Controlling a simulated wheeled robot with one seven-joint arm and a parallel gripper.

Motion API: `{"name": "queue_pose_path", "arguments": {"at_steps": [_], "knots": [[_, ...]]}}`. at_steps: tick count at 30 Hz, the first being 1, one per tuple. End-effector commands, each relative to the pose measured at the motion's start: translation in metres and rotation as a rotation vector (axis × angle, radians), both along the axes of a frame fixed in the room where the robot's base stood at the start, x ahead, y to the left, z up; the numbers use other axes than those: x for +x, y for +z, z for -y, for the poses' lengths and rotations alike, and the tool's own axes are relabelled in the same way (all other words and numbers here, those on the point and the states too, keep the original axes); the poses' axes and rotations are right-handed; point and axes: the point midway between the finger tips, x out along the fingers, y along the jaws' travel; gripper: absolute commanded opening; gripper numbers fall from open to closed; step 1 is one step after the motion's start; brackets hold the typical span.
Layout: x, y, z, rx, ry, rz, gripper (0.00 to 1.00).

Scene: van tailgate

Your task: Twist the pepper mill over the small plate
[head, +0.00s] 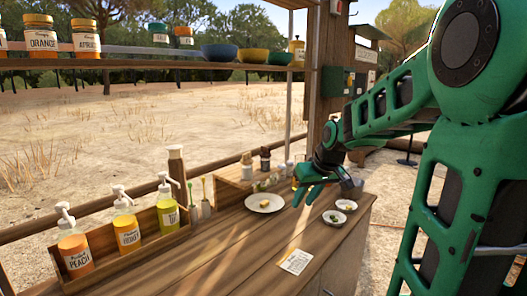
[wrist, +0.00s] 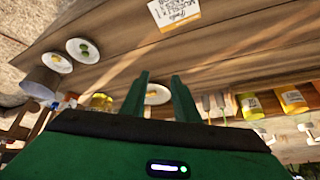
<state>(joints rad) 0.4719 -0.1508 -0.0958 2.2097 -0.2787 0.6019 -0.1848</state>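A white plate (head: 264,203) with a little yellow food lies on the wooden counter; it also shows between my fingers in the wrist view (wrist: 157,94). Two smaller white dishes, one with green bits (head: 334,217) and one beside it (head: 346,205), lie to the right. A dark brown upright item (head: 265,158) and a lighter one (head: 247,159) stand at the wooden box behind the plate; I cannot tell which is the pepper mill. My gripper (head: 305,202) is above the counter, right of the plate. Its fingers (wrist: 160,92) are apart with nothing between them.
Pump bottles (head: 127,233) stand in a wooden tray at the left. A grey cup (head: 352,187) is close to my gripper on the right. A printed card (head: 295,261) lies at the front. Bowls and jars line the shelf above. The front middle of the counter is mostly clear.

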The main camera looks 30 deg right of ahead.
Motion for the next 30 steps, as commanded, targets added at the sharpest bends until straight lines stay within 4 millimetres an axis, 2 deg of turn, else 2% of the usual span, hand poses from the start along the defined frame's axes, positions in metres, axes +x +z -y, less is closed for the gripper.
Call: {"name": "queue_pose_path", "arguments": {"at_steps": [1, 3, 6, 9, 13, 18, 23, 30], "knots": [[0.036, 0.009, 0.012, -0.009, 0.04, 0.068, 0.28], [0.082, 0.025, 0.023, -0.021, 0.104, 0.175, 0.28], [0.139, 0.048, 0.038, -0.032, 0.18, 0.326, 0.28], [0.18, 0.07, 0.051, -0.037, 0.238, 0.462, 0.28], [0.212, 0.092, 0.065, -0.04, 0.281, 0.592, 0.28], [0.229, 0.107, 0.073, -0.041, 0.304, 0.672, 0.28], [0.242, 0.103, 0.071, -0.04, 0.307, 0.681, 0.28], [0.279, 0.087, 0.064, -0.039, 0.306, 0.678, 0.28]]}}
